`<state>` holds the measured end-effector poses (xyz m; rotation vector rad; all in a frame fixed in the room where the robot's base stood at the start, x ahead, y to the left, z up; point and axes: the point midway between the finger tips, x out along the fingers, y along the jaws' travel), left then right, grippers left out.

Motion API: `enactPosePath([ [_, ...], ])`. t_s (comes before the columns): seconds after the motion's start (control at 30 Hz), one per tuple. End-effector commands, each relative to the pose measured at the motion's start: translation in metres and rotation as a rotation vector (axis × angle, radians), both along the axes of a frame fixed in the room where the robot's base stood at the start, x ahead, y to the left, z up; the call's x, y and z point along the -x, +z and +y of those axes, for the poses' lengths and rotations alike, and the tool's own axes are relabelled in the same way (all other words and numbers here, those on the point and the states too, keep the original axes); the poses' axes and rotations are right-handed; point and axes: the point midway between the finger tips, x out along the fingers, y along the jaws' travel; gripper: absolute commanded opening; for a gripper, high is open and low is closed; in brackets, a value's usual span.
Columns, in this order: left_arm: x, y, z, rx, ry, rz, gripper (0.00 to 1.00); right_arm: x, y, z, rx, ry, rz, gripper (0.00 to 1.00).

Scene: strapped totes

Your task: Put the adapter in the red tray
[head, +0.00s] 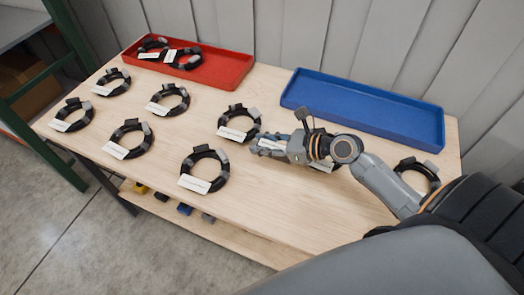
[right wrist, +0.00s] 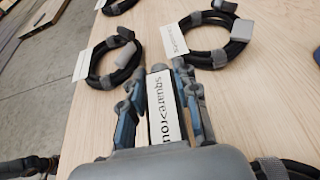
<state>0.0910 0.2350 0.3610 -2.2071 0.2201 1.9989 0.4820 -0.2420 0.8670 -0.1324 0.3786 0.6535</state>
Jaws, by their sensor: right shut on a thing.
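My right gripper (head: 268,147) is low over the middle of the table, just right of a cable coil. In the right wrist view its fingers (right wrist: 164,105) are shut on a dark, narrow adapter (right wrist: 158,69). A white label on its upper face reads "square>rou", the rest hidden by the gripper. I cannot tell whether the adapter touches the table. The red tray (head: 228,72) is at the back left of the table and holds black cable coils with white labels toward its left end; its right part is bare. My left gripper is not in view.
Several labelled black cable coils (head: 204,170) lie across the left and middle of the wooden table (head: 250,205). Another coil (head: 418,172) lies at the right. An empty blue tray (head: 365,105) stands at the back right, before the grey wall. Small items lie on a lower shelf.

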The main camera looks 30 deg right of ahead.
Motion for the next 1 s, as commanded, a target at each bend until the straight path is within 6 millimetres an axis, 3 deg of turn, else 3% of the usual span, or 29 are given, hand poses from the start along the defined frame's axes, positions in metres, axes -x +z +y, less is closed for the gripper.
enactPosePath([
  [0.23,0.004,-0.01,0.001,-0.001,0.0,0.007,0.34,-0.004,-0.035,0.002,-0.001,-0.001,0.003,0.0],
  [0.63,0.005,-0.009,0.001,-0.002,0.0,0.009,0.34,-0.004,-0.039,0.002,0.0,0.0,0.001,0.0],
  [0.67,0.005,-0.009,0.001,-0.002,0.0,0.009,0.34,-0.004,-0.039,0.002,0.001,0.0,0.002,0.35],
  [0.73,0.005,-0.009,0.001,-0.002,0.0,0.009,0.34,-0.004,-0.039,0.002,0.001,0.0,0.002,0.49],
  [0.77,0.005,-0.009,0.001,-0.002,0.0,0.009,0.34,-0.004,-0.039,0.002,0.001,0.0,0.002,0.53],
  [1.0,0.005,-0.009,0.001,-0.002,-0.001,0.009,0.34,-0.004,-0.039,0.002,0.001,0.0,0.002,0.53],
])
